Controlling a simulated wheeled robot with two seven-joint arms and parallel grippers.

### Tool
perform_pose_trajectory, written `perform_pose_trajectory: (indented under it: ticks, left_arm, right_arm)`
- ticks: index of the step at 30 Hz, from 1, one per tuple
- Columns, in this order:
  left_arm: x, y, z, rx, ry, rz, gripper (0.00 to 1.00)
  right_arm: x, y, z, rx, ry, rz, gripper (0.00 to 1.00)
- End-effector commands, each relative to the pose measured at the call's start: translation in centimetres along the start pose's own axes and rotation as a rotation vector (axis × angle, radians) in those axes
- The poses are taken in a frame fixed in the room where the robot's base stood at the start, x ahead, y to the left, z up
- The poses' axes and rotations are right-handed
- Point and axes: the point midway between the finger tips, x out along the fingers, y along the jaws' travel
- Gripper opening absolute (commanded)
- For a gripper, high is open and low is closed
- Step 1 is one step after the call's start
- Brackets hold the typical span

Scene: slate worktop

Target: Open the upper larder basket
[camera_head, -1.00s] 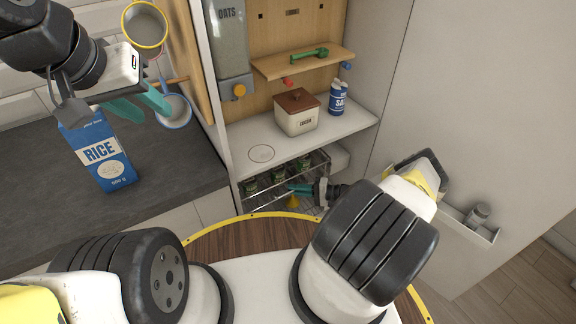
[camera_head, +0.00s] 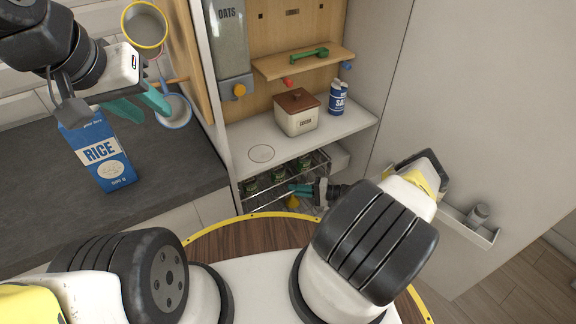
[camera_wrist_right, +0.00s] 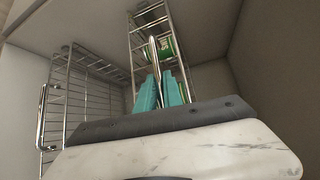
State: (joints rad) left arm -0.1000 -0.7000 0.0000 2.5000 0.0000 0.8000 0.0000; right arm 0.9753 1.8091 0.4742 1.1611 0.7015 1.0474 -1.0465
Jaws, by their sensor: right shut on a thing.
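The upper larder basket (camera_head: 262,196) is a wire basket holding several green-lidded jars, under the white shelf in the head view. In the right wrist view the wire basket (camera_wrist_right: 136,50) rises ahead of my fingers, with green jars inside. My right gripper (camera_head: 297,188) is at the basket's front in the head view. In the right wrist view its teal fingers (camera_wrist_right: 162,88) are shut on the basket's upright metal handle (camera_wrist_right: 154,52).
Another wire basket (camera_wrist_right: 92,88) with its own handle (camera_wrist_right: 42,118) is at the left in the right wrist view. A cocoa box (camera_head: 297,113) and salt tub (camera_head: 338,98) stand on the shelf (camera_head: 235,150). The larder door (camera_head: 470,130) stands open at right.

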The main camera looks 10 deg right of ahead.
Motion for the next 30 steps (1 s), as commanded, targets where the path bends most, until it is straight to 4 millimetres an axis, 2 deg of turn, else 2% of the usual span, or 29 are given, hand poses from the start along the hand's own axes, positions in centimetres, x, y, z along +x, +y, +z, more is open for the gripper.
perform_pose_trajectory:
  ticks: [10,30]
  left_arm:
    - [0.0,0.0,0.0,0.0,0.0,0.0,0.36]
    - [0.0,0.0,0.0,0.0,0.0,0.0,0.36]
  right_arm:
    - [-2.4,0.7,2.3,0.003,0.002,0.001,0.0]
    - [-11.1,3.1,11.1,0.003,0.0,0.0,0.0]
